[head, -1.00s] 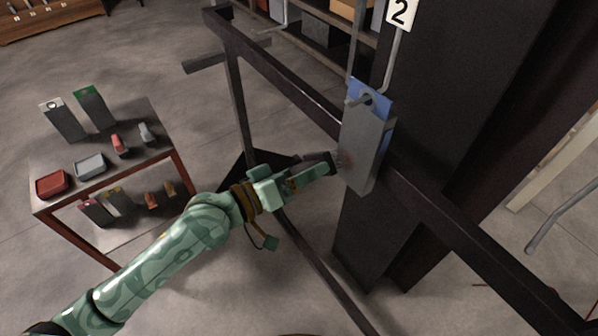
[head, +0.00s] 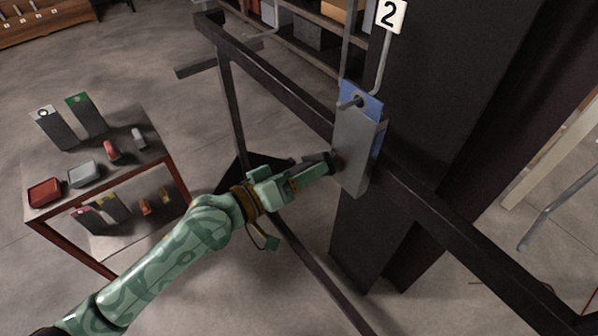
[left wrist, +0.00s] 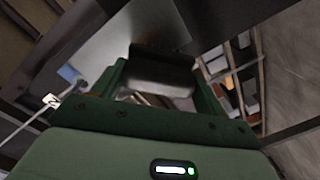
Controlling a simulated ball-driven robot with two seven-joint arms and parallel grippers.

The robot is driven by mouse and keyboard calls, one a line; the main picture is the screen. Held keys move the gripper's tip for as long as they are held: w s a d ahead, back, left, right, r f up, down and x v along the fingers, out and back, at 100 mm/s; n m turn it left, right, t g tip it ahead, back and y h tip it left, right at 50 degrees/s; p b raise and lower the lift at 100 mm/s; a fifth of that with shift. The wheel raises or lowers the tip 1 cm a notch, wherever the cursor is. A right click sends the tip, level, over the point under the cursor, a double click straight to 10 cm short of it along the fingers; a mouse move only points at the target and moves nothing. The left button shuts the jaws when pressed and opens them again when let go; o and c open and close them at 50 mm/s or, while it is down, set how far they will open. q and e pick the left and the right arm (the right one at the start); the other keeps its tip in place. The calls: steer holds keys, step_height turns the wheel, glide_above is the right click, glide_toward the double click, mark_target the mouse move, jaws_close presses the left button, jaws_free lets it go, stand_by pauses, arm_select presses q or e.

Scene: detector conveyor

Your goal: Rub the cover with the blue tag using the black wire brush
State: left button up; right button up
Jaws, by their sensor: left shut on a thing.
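The cover with the blue tag (head: 360,148) is a grey metal box hanging upright from a hook below the white sign with a 2. Its blue tag (head: 362,98) shows at the top. My left gripper (head: 322,167) is shut on the black wire brush (head: 333,161), which is against the cover's left face or very close to it. In the left wrist view the dark brush (left wrist: 160,68) sits between the fingers, in front of the grey cover (left wrist: 120,40). The bristles are hidden. My right gripper is not in view.
A dark rail (head: 275,82) runs behind the cover, beside a wide dark post (head: 440,90). At left, a small table (head: 150,163) holds a red tray (head: 44,192), a grey tray (head: 84,175), tagged covers (head: 86,117) and small brushes (head: 112,150).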

arm_select(q)
steer(key=shift+w+d, duration=0.2)
steer(key=shift+d, duration=0.05)
steer(key=shift+s+d+r+p, duration=0.15)
steer(key=shift+s+d+p, duration=0.1)
steer(key=shift+s+p, duration=0.25)
steer(key=shift+s+d+p, duration=0.95)
steer(key=shift+s+p, duration=0.15)
steer(key=shift+p, duration=0.15)
steer(key=shift+w+a+b, duration=0.35)
steer(key=shift+w+b, duration=0.05)
steer(key=shift+w, duration=0.05)
steer(key=shift+w+a+b, duration=0.3)
steer(key=shift+w+a, duration=0.15)
steer(key=shift+w, duration=0.15)
steer(key=shift+w+a+b, duration=0.3)
steer(key=shift+w+a, duration=0.1)
steer(key=shift+w, duration=0.2)
